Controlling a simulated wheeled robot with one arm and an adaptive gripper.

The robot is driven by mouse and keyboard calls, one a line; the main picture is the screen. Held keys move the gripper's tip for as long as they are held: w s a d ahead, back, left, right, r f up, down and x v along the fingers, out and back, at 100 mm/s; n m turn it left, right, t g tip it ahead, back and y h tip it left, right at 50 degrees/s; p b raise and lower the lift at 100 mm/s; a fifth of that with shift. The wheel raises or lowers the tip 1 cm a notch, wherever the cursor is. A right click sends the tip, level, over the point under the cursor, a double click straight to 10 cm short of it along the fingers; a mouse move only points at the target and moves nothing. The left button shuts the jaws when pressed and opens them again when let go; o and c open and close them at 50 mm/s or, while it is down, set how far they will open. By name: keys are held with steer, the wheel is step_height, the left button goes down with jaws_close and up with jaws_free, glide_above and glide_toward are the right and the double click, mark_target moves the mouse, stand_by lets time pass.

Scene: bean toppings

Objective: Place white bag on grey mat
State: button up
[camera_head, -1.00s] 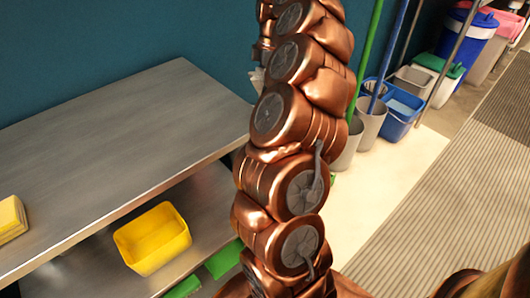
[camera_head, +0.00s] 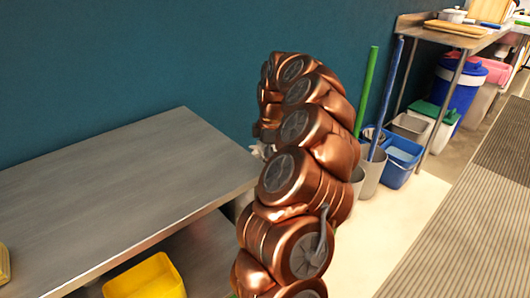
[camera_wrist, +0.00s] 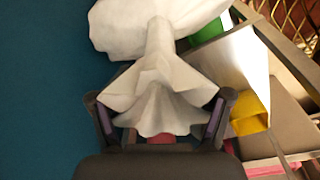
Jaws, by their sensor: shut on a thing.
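The white bag (camera_wrist: 160,85) fills the upper middle of the wrist view, with its gathered neck and flared end between my fingers. My gripper (camera_wrist: 162,118) is shut on the bag's flared end. In the head view my arm hides most of the gripper, and only a small whitish patch (camera_head: 262,150) shows beside it, above the right end of the metal table; I cannot tell whether it is the bag. A grey striped mat (camera_head: 450,225) lies on the floor at the right, apart from the arm.
Blue, grey and white buckets (camera_head: 402,160) and upright poles (camera_head: 366,95) stand along the wall. A second table (camera_head: 440,38) is at the back right.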

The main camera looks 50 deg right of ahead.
steer(key=shift+f, duration=0.7)
steer(key=o, duration=1.9)
steer(key=r, duration=0.3)
steer(key=r+p, duration=0.1)
steer(key=r, duration=0.3)
steer(key=s+d+r+p, duration=0.1)
steer(key=r, duration=0.3)
steer(key=shift+r, duration=0.6)
